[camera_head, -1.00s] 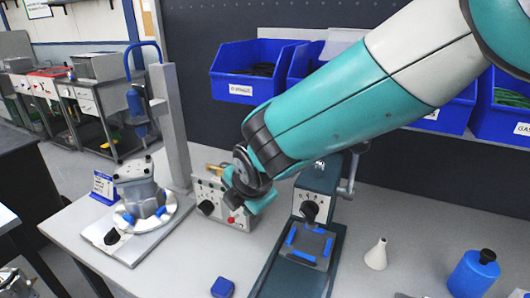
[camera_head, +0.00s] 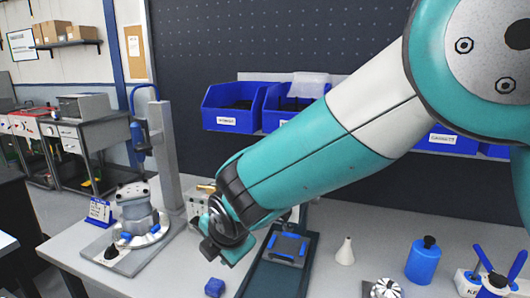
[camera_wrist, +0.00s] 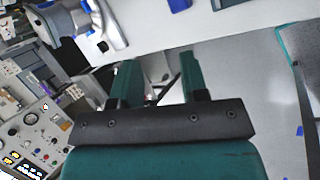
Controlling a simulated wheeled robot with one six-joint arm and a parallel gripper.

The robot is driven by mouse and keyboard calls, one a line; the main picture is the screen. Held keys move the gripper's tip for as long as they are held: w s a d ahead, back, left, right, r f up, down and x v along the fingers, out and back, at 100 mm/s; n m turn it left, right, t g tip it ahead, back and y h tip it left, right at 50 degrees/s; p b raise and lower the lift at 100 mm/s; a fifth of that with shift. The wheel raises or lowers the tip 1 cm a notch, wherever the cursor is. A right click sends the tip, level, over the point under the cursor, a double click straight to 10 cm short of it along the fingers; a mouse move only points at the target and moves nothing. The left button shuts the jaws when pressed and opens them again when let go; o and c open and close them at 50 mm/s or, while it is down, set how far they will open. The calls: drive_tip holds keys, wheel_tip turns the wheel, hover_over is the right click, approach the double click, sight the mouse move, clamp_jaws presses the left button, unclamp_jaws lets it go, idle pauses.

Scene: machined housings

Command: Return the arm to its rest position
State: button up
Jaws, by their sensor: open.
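My gripper shows in the wrist view (camera_wrist: 158,85), its two teal fingers spread apart with nothing between them. In the head view my teal and white arm reaches from the upper right down to the middle, and its wrist end hangs above the table (camera_head: 190,270). The fingers are hidden behind the wrist there. A machined housing (camera_head: 136,208) sits on the round fixture at the table's left. The gripper is to the right of it and apart from it.
Blue bins (camera_head: 234,107) hang on the dark back panel.

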drive_tip(key=s+d+r+m+g, duration=0.2)
drive_tip(key=s+d+r+m, duration=0.2)
drive_tip(key=s+d+m, duration=0.4)
drive_tip(key=s+d+r+m+g, duration=0.2)
drive_tip(key=s+d+r+m, duration=0.4)
drive_tip(key=d, duration=0.5)
drive_tip(key=s+d+m+g+y, duration=0.1)
drive_tip(key=s+d+m, duration=0.3)
drive_tip(key=s+m, duration=0.3)
drive_tip(key=shift+s+d+f+g, duration=0.25)
drive_tip(key=shift+s+d+g, duration=0.05)
drive_tip(key=shift+g, duration=0.1)
